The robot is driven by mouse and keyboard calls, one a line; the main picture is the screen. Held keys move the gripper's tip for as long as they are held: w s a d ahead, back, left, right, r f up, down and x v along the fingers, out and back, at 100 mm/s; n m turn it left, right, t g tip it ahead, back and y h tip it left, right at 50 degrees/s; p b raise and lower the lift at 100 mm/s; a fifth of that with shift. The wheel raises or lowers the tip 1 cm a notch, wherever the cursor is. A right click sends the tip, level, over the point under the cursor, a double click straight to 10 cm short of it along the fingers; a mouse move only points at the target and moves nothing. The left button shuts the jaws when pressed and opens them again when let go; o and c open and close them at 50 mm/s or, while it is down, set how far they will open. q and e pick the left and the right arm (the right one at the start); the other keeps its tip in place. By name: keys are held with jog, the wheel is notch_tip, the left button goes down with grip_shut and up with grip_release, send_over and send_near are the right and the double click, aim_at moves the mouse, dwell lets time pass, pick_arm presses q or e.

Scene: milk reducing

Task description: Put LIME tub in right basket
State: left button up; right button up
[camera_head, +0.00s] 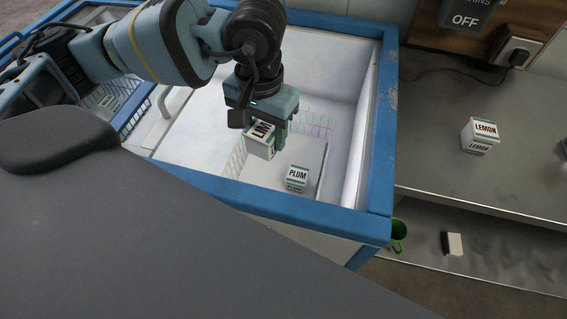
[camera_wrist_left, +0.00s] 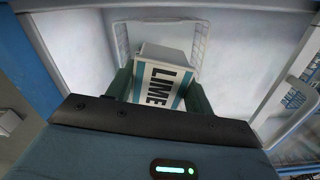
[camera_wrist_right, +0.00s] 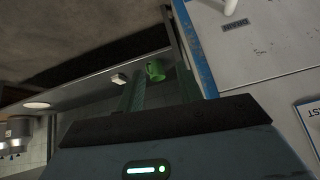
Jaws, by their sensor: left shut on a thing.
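The LIME tub (camera_head: 259,146) is a white box with a blue band and black lettering. My left gripper (camera_head: 265,135) is shut on it and holds it inside the white chest. The left wrist view shows the tub (camera_wrist_left: 160,83) between both fingers, with a white wire basket (camera_wrist_left: 200,45) around or below it; I cannot tell which. In the head view, wire mesh shows on the right (camera_head: 318,122) and on the left (camera_head: 236,160). A PLUM tub (camera_head: 297,178) sits on a pale surface inside the chest. My right gripper (camera_wrist_right: 158,85) is open and empty, outside the chest.
The chest has a raised blue rim (camera_head: 290,207). A steel counter (camera_head: 430,155) to the right carries a LEMON tub (camera_head: 480,135). A green mug (camera_head: 397,235) and a small white block (camera_head: 453,244) are on the lower shelf.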

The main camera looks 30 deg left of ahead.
pick_arm(q)
jog(key=shift+w+f+b, duration=0.2)
jog(key=shift+b, duration=0.1)
jog(key=shift+w+d+r, duration=0.1)
jog(key=shift+d+r, duration=0.1)
jog(key=shift+r, duration=0.05)
jog(key=w+a+f+n+p, duration=0.1)
jog(key=w+a+f+n, duration=0.2)
jog(key=w+f+n, duration=0.35)
jog(key=n, duration=1)
send_over(259, 175)
notch_tip(259, 175, down, 15)
jog(key=shift+f, duration=1.75)
jog(key=shift+f, duration=0.1)
jog(key=shift+f, duration=0.35)
jog(key=shift+f, duration=0.15)
